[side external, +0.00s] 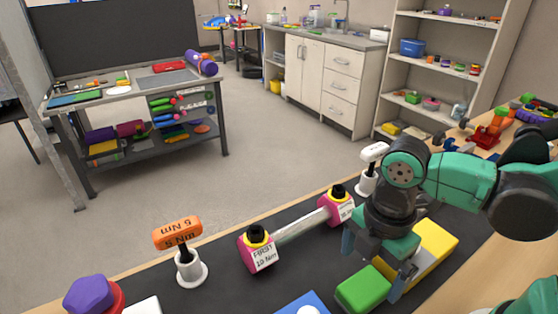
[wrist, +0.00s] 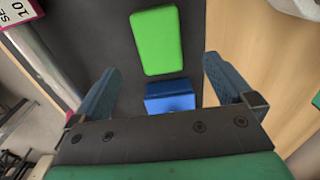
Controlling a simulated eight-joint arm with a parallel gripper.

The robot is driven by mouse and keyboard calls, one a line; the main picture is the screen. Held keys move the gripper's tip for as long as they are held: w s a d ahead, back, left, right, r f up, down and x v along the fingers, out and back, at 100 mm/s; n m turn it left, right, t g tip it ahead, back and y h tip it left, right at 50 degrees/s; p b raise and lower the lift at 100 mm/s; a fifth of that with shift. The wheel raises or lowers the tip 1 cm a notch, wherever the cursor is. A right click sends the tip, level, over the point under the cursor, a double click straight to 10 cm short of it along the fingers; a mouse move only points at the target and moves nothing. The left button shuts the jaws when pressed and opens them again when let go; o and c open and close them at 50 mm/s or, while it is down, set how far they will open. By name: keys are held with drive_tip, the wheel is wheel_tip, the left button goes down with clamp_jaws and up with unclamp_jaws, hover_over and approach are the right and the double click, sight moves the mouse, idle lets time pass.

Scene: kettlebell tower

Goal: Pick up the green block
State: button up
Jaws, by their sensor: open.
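The green block (side external: 363,289) lies on the dark mat at the front of the table in the side view. In the wrist view the green block (wrist: 157,40) lies flat, ahead of my fingertips and roughly centred between them. My gripper (side external: 374,266) is over the mat, close by the green block, with its fingers pointing down. In the wrist view my gripper (wrist: 162,70) has its two fingers wide apart with nothing held. The exact height of the fingertips above the block is hard to tell.
A blue block (wrist: 169,97) shows between my fingers. A pink-ended bar (side external: 300,226), an orange-topped peg (side external: 179,233) and a purple knob (side external: 88,292) stand left. The mat between them is partly clear.

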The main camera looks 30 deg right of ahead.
sight(364, 287)
drive_tip(key=shift+f, duration=2.4)
drive_tip(key=c, duration=1.5)
drive_tip(key=shift+r, duration=0.1)
wheel_tip(364, 287, up, 20)
drive_tip(key=shift+f, duration=0.1)
